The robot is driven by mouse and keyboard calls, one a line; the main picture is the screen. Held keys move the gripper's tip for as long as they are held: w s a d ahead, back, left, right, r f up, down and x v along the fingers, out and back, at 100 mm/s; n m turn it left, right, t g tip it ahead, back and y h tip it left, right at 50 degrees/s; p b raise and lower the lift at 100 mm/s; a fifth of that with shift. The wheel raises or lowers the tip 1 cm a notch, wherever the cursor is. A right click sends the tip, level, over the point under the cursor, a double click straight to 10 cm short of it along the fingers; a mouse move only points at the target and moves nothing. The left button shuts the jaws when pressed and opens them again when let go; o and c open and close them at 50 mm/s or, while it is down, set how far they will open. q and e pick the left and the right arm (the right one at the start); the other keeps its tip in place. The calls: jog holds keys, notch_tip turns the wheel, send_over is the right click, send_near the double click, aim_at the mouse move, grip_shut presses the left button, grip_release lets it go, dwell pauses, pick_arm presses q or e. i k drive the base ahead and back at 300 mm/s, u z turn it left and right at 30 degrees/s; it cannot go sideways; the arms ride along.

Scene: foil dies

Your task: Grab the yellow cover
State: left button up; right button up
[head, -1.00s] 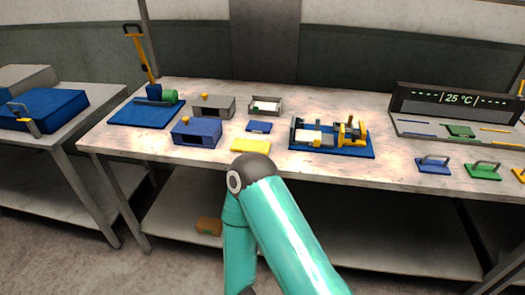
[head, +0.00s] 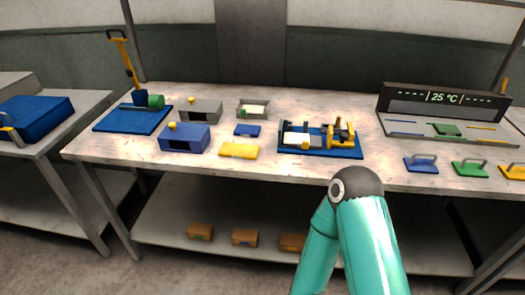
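A yellow plate with a handle (head: 513,172) lies at the right end of the table, partly cut off by the picture's edge. A flat yellow piece without a visible handle (head: 239,151) lies near the table's front edge, left of the middle. I cannot tell for sure which of the two is the cover. A turquoise arm of mine rises from the bottom right, its dark elbow in front of the table's front edge. Neither gripper is in view.
A green handled plate (head: 469,169) and a blue handled plate (head: 421,165) lie left of the yellow one. Behind them stands a display panel (head: 440,102) reading 25 °C. A blue base with a yellow device (head: 320,150) stands mid-table. Brown boxes (head: 245,238) sit on the lower shelf.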

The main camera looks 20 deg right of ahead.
aim_at(228, 150)
jog(key=z, duration=0.05)
jog(key=i, duration=0.9)
